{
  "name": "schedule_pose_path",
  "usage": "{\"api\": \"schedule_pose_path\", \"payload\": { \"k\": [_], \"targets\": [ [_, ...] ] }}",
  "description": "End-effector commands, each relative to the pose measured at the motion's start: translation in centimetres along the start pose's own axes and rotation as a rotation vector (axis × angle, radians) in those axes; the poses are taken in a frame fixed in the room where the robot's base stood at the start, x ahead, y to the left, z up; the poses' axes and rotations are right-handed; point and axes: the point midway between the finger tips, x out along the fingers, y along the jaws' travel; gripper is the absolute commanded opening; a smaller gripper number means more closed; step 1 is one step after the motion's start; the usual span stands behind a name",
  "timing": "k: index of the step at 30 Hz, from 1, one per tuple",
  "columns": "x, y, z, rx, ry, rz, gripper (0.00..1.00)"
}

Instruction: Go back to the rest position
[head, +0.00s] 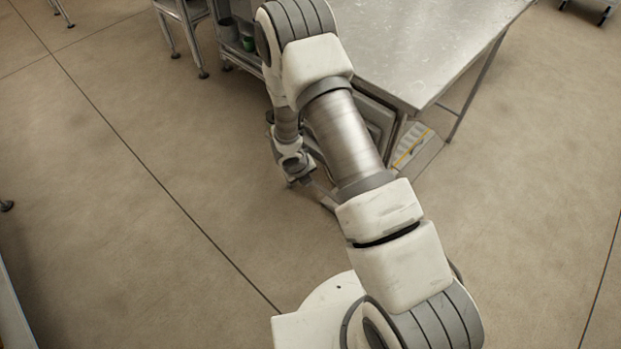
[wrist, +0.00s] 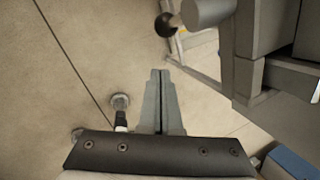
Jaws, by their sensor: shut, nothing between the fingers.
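My gripper shows in the wrist view (wrist: 160,76), with its two grey fingers pressed together and nothing between them. It points down past the side of a metal bench, over bare floor. In the head view my white and grey arm reaches forward and bends down at the bench's near left side.
The metal bench (head: 430,50) stands just right of my arm, with shelves and a green item (head: 248,43) beneath. A grey structure with a dark round knob (wrist: 166,24) is close to my gripper. Open floor (head: 130,200) lies to the left.

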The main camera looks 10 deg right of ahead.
Motion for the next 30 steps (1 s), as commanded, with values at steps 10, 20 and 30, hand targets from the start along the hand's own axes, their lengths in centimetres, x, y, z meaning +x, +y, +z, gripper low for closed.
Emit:
{"api": "schedule_pose_path", "payload": {
  "k": [10, 20, 30],
  "targets": [
    [-7.7, -0.6, -1.4, 0.000, -0.001, -0.001, 0.00],
    [-9.9, -0.6, -2.1, 0.000, 0.000, 0.000, 0.00],
    [-12.1, -2.3, -0.9, 0.143, -0.027, -0.021, 0.00]
  ]
}}
